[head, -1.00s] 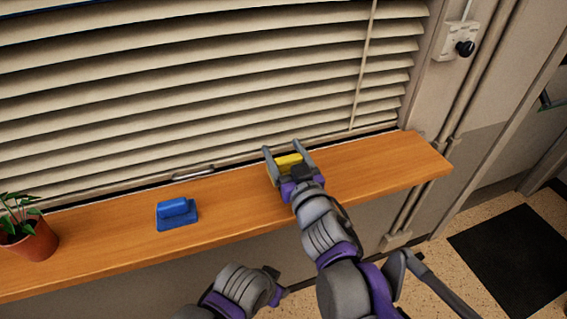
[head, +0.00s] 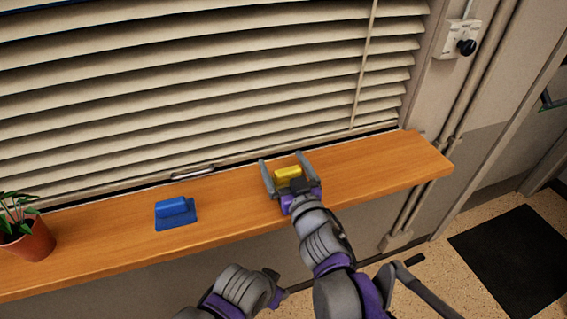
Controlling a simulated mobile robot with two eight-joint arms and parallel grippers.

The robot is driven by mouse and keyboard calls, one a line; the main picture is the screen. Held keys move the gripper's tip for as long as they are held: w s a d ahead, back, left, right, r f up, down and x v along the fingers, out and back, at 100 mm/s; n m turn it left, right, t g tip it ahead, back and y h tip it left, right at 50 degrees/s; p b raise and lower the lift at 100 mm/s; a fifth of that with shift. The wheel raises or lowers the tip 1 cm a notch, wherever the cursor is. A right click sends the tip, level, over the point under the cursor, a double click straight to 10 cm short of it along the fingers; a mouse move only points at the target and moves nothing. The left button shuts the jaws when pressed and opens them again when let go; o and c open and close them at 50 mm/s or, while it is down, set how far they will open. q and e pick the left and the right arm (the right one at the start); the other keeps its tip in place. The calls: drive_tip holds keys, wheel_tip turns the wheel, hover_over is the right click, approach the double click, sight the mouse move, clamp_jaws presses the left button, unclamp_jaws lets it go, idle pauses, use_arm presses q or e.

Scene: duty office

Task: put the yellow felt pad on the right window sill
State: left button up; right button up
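The yellow felt pad (head: 288,173) is on the wooden window sill (head: 385,173), right of the sill's middle. My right gripper (head: 284,160) is open around it, with one finger on each side and a gap showing beside the pad. The palm end of the gripper hides the pad's near edge. My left arm shows at the bottom middle, below the sill, and its fingers are too unclear to read.
A blue pad with a handle (head: 176,212) lies on the sill to the left. A potted plant (head: 30,240) stands at the far left. Blinds (head: 200,90) hang behind the sill. The sill's right end is clear.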

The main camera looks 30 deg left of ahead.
drive_tip(key=shift+r, duration=0.1)
drive_tip(key=shift+r+p, duration=0.25)
drive_tip(key=shift+p, duration=0.1)
drive_tip(key=v, duration=1.2)
drive_tip(key=shift+b, duration=0.4)
drive_tip(key=shift+f, duration=0.15)
